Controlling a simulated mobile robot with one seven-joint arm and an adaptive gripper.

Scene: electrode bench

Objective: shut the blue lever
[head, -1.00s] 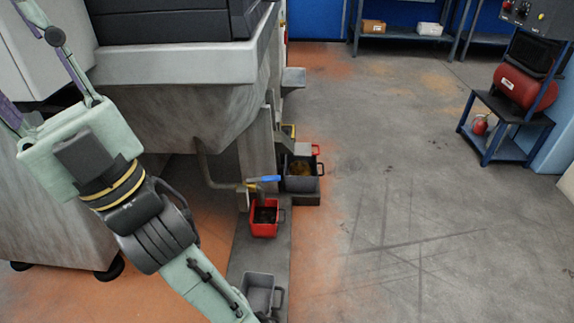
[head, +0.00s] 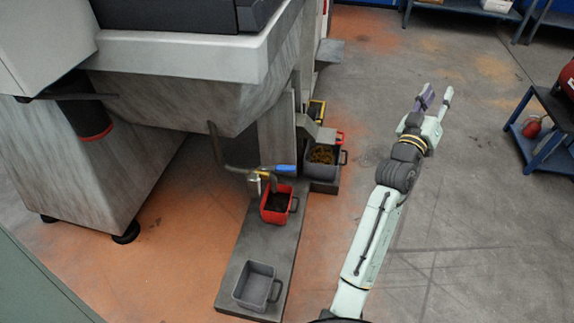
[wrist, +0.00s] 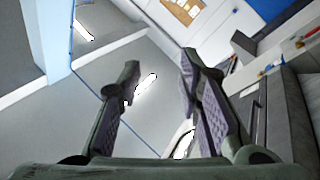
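The blue lever (head: 284,170) sits on a brass-coloured valve at the end of a bent grey pipe (head: 238,169) beneath the machine in the head view. It points right, roughly in line with the pipe's level stretch. A red bin (head: 277,204) stands below it. My gripper (head: 433,98) is in the air to the right of the lever, well apart from it, with fingers pointing up the picture. In the wrist view my gripper (wrist: 159,76) has its fingers spread with nothing between them.
A grey bin (head: 258,285) stands on the low plinth (head: 228,290) in front of the red one. A dark bin (head: 322,162) with brownish contents stands behind. The machine's trough (head: 190,95) overhangs the pipe. The floor around my arm is open; a blue cart (head: 545,135) stands right.

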